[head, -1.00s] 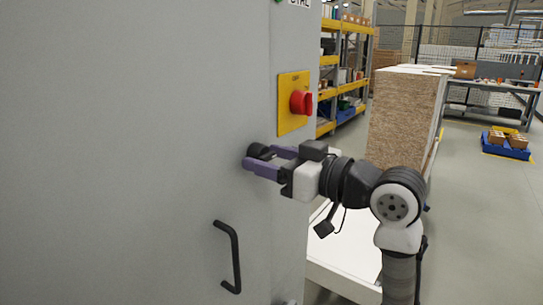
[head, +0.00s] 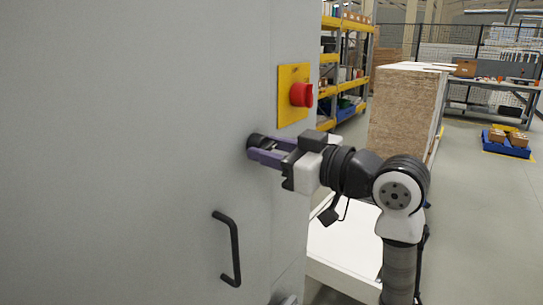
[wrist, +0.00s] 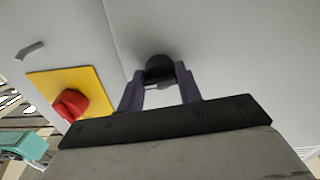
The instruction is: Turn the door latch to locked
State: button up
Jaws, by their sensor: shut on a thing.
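The door latch (head: 256,141) is a small round black knob on the grey cabinet door (head: 130,130). My gripper (head: 258,149) is at the latch, its purple fingers shut on it from the right. In the wrist view the black latch (wrist: 159,68) sits between the two fingertips of my gripper (wrist: 160,76), close to the door face. The fingers hide part of the latch in the head view. I cannot read any locked or unlocked mark on it.
A red rotary switch (head: 301,95) on a yellow plate (head: 291,76) is just above my gripper. A black door handle (head: 235,250) is below it. A chipboard stack (head: 403,115) stands behind my arm. Open floor (head: 487,220) lies to the right.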

jog(key=n+b, duration=0.8)
jog(key=n, duration=0.4)
jog(key=shift+b, duration=0.35)
jog(key=shift+n+b, duration=0.7)
jog(key=shift+n, duration=1.4)
jog(key=shift+r, duration=0.1)
jog(key=o, duration=1)
jog(key=shift+d, duration=0.1)
